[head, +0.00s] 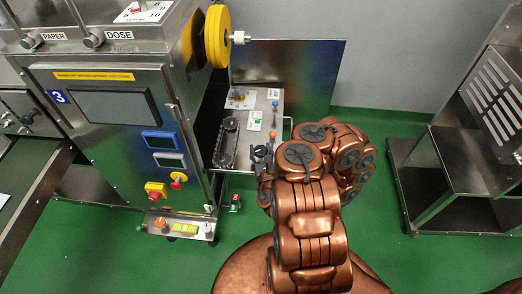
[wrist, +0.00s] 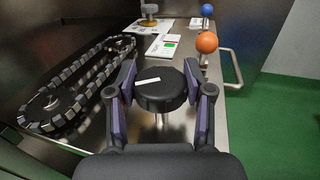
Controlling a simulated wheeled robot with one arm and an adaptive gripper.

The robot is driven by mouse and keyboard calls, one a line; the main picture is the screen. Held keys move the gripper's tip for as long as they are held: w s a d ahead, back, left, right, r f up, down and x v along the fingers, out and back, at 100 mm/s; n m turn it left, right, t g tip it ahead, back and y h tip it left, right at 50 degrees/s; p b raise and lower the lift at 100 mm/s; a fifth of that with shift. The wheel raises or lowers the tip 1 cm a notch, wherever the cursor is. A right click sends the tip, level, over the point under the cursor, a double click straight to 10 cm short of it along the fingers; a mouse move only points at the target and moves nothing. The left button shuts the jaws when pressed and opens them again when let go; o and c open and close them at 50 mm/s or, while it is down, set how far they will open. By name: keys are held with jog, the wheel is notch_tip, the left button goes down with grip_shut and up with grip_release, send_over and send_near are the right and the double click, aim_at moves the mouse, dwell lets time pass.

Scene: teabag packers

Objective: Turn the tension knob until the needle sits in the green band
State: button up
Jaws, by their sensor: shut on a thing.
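In the wrist view a round black knob (wrist: 160,92) with a white pointer line stands on a metal post over the steel shelf. My gripper (wrist: 162,95) has its two purple-padded fingers on either side of the knob, closed on it. The white line points roughly left to right with a slight tilt. In the head view my gripper (head: 262,158) is small at the shelf's front right corner, and my copper arm covers part of the area.
A toothed belt loop (wrist: 75,85) runs left of the knob. An orange ball (wrist: 207,42) and a blue ball (wrist: 207,10) stand on posts beyond it, near a metal side handle (wrist: 235,70). The packing machine (head: 120,110) is at left; a steel stand (head: 450,150) is at right.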

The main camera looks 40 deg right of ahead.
jog(key=o, duration=1.2)
jog(key=shift+d, duration=0.1)
jog(key=shift+n+t+y, duration=0.7)
jog(key=shift+n+y, duration=0.6)
jog(key=shift+y, duration=0.6)
jog(key=n+y, duration=0.2)
jog(key=y, duration=0.1)
jog(key=n+y+b, duration=0.1)
jog(key=y, duration=0.1)
jog(key=shift+d+f+n+y+b, duration=0.1)
jog(key=shift+n+y+b, duration=0.2)
jog(key=shift+n+y, duration=1.3)
jog(key=shift+y, duration=0.7)
jog(key=shift+g+y, duration=0.3)
jog(key=shift+n+g+y+p, duration=0.6)
jog(key=shift+n+g+y, duration=0.4)
jog(key=shift+n+y, duration=0.75)
